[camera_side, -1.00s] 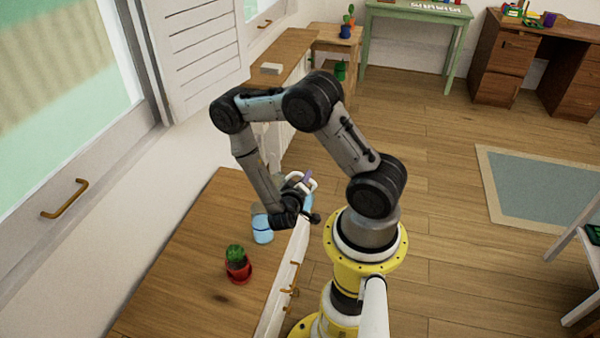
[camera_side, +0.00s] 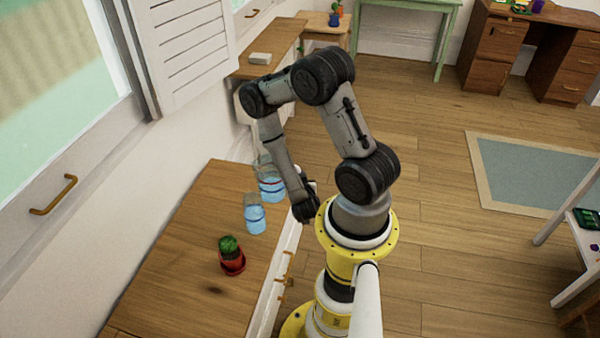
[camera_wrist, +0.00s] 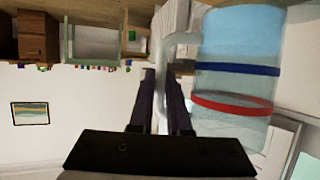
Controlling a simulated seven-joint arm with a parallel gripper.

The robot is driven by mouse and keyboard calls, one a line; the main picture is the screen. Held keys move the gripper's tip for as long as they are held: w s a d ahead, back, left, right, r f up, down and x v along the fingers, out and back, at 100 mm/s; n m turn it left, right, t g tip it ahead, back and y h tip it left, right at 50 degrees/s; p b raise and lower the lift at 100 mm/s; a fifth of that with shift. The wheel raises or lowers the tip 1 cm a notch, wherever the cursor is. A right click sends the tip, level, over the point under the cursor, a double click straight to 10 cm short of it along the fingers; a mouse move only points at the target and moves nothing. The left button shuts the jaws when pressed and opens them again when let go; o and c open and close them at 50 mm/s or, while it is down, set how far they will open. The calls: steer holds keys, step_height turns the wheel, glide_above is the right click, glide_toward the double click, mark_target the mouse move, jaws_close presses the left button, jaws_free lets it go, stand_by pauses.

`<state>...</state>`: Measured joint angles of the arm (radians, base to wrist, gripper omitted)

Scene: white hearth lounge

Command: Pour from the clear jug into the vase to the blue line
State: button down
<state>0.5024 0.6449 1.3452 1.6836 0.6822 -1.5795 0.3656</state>
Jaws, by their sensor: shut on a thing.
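My gripper (camera_wrist: 162,88) is shut on the pale handle of the clear jug (camera_wrist: 231,85). The wrist picture is upside down, so the jug reads as about upright. It has a blue band and a red band. Its blue liquid ends close to the blue band. In the side view the jug (camera_side: 270,187) is behind the vase, left of my gripper; I cannot tell whether it touches the table. The clear vase (camera_side: 255,219) stands upright on the wooden table, holding light-blue liquid in its lower part. Its blue line is too small to compare with the level.
A cactus in a red pot (camera_side: 232,262) stands on the wooden table (camera_side: 185,285), nearer the camera than the vase. The window wall is close on the left. The table's front half is mostly clear.

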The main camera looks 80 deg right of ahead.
steer(key=shift+r, duration=2.1)
